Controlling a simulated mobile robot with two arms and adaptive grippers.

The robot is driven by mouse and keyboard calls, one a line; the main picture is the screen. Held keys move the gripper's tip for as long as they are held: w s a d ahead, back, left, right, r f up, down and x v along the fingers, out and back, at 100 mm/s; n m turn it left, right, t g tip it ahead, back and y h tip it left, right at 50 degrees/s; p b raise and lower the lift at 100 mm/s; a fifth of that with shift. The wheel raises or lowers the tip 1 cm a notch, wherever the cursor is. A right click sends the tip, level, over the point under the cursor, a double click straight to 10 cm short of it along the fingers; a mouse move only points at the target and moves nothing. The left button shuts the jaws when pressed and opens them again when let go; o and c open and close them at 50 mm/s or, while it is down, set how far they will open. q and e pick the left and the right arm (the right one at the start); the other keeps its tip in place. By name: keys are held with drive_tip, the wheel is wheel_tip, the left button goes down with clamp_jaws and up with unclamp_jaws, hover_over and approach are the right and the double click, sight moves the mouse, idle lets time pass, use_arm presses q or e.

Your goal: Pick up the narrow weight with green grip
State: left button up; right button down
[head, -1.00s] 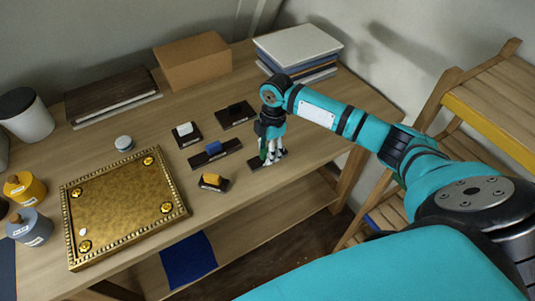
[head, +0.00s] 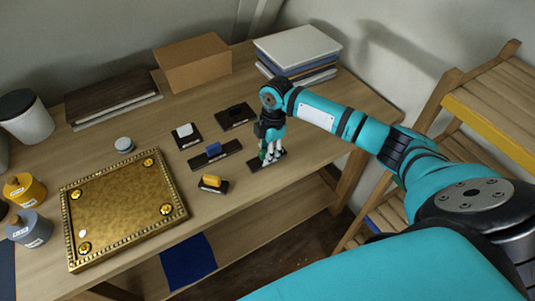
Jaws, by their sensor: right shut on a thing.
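My right gripper (head: 270,153) points down at the right part of the wooden table. It is shut on the weight with green grip, a dark flat base (head: 255,165) with a green handle (head: 263,150) partly hidden behind the fingers. I cannot tell whether the base is touching the table. Several other weights stand to the left: one with a blue grip (head: 213,149), one with a yellow grip (head: 211,180), one with a white grip (head: 184,130) and one with a black grip (head: 236,110). My left gripper is out of view.
A gilt tray-like panel (head: 120,205) lies at the left front. A cardboard box (head: 193,65), a stack of books (head: 298,45) and a dark book (head: 112,95) line the back. A wooden shelf unit (head: 490,95) stands at the right. Table right of the gripper is clear.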

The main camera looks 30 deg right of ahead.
sight(266, 150)
drive_tip(key=shift+r, duration=0.5)
wheel_tip(266, 150, up, 2)
drive_tip(key=shift+w+r+b, duration=0.1)
drive_tip(key=shift+b, duration=0.5)
drive_tip(key=s+a+r+b, duration=0.1)
drive_tip(key=s+a, duration=0.2)
drive_tip(key=s, duration=0.4)
drive_tip(key=s+a+b, duration=0.1)
drive_tip(key=s+a, duration=0.3)
drive_tip(key=s, duration=0.3)
drive_tip(key=shift+s+a+r, duration=0.15)
drive_tip(key=shift+a+r, duration=0.15)
drive_tip(key=shift+r, duration=0.1)
